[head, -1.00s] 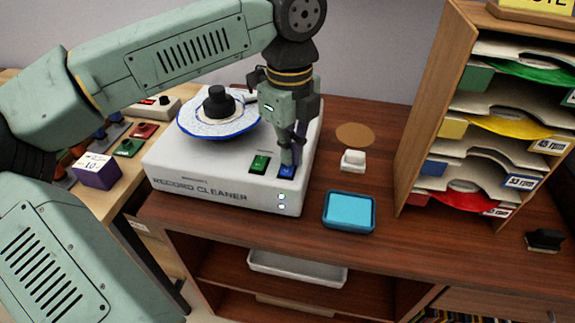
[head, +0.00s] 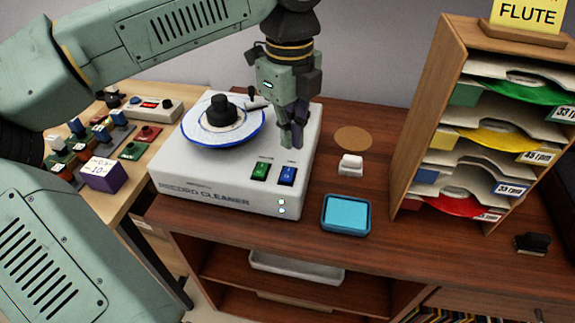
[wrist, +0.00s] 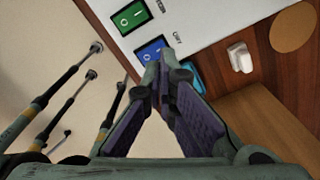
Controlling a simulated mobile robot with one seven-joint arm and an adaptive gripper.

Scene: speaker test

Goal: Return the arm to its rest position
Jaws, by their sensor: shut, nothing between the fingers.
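My gripper (head: 291,146) is shut and empty. In the head view it hangs above the right part of the record cleaner (head: 220,201), just behind the green switch (head: 260,171) and the blue switch (head: 287,176). In the wrist view my gripper (wrist: 163,88) points toward the blue switch (wrist: 151,50), with the green switch (wrist: 131,16) beside it. A white disc with a blue rim (head: 244,135) lies on the cleaner under a black knob (head: 219,108). Two small lights glow on the cleaner's front.
A blue tray (head: 346,214) and a small white block (head: 351,165) lie right of the cleaner. A wooden rack (head: 433,95) of sleeved records stands further right. A side table at left holds a purple box (head: 104,175) and several small devices. A round brown disc (head: 353,138) lies flat.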

